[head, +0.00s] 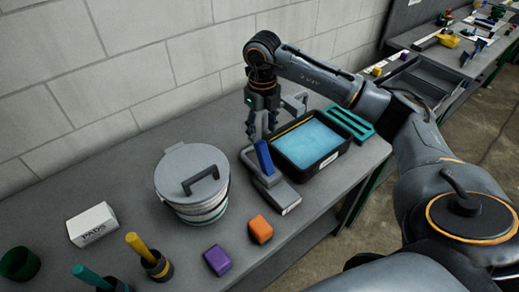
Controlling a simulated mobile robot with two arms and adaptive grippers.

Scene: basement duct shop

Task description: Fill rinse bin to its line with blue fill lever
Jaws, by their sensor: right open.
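The black rinse bin (336,152) stands near the back of the table and holds light blue water. A yellow line (292,128) runs along its inner wall, just above the water's edge. The blue fill lever (264,157) stands tilted on a grey base (281,194) left of the bin. My right gripper (261,133) is open and empty, pointing down just behind the lever. I cannot tell whether a finger touches the lever. My left gripper is not in view.
A lidded grey bucket (192,187) stands left of the lever. Orange (260,229) and purple (217,260) blocks lie in front. A white PADS box (92,225) and yellow-handled tool (147,254) are farther left. A green slotted rack (348,123) lies behind the bin.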

